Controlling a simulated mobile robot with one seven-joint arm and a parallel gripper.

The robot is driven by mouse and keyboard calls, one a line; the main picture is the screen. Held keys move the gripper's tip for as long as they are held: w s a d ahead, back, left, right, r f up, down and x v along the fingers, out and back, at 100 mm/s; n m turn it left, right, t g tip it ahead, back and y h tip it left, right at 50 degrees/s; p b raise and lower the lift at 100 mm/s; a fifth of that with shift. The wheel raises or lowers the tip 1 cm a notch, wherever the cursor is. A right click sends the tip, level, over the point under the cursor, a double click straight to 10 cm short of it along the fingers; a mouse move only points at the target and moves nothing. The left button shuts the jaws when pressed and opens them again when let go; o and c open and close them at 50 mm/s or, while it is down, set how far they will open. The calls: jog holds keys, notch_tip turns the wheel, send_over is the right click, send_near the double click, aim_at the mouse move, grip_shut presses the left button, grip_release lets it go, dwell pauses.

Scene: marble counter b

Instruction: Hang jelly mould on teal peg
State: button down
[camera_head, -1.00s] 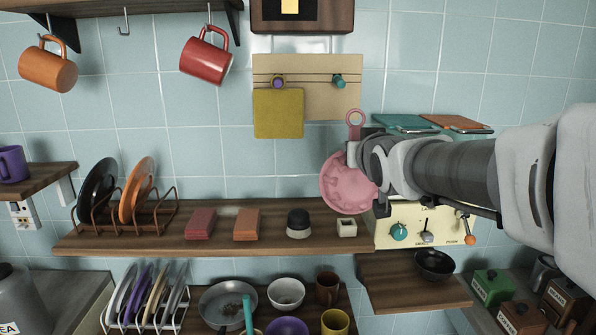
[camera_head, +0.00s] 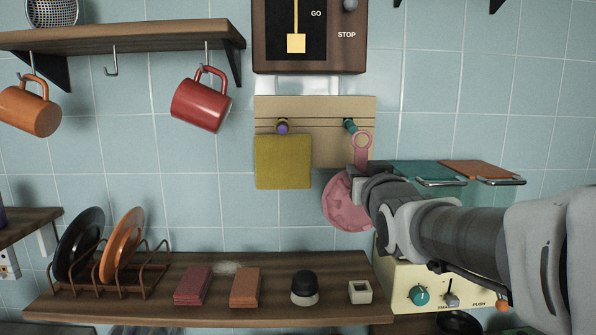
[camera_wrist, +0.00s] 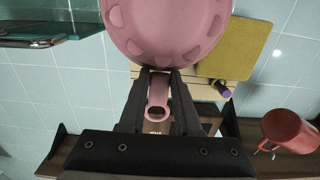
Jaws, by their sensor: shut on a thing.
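The pink jelly mould (camera_head: 343,205) is held in my gripper (camera_head: 362,172), which is shut on its handle; its ring (camera_head: 362,141) points up. In the head view the ring shows just below and right of the teal peg (camera_head: 350,125) on the tan board (camera_head: 318,152). Whether ring and peg touch cannot be told. In the wrist view the mould's fluted bowl (camera_wrist: 168,30) fills the top, and the ring (camera_wrist: 157,112) shows between the fingers of my gripper (camera_wrist: 160,78). The teal peg is not clearly visible there.
A purple peg (camera_head: 282,127) with a mustard cloth (camera_head: 283,162) is left on the board. A dark timer-like box (camera_head: 310,35) is above. A shelf (camera_head: 210,305) with plates and blocks runs below. Teal and orange boards (camera_head: 480,170) lie right, near my arm. A red mug (camera_head: 201,100) hangs left.

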jog(key=shift+f+b, duration=0.1)
jog(key=shift+b, duration=0.45)
jog(key=shift+w+r+b, duration=0.25)
jog(key=shift+w, duration=1.25)
jog(key=shift+w+r+b, duration=0.2)
jog(key=shift+w+b, duration=0.05)
jog(key=shift+w, duration=1.2)
jog(key=shift+w+b, duration=0.3)
jog(key=shift+b, duration=0.35)
jog(key=shift+w+r+b, duration=0.15)
jog(key=shift+w+b, duration=0.05)
jog(key=shift+w, duration=1)
jog(key=shift+w+r+b, duration=0.1)
jog(key=shift+w+b, duration=0.05)
jog(key=shift+w, duration=1.05)
dwell(1.5)
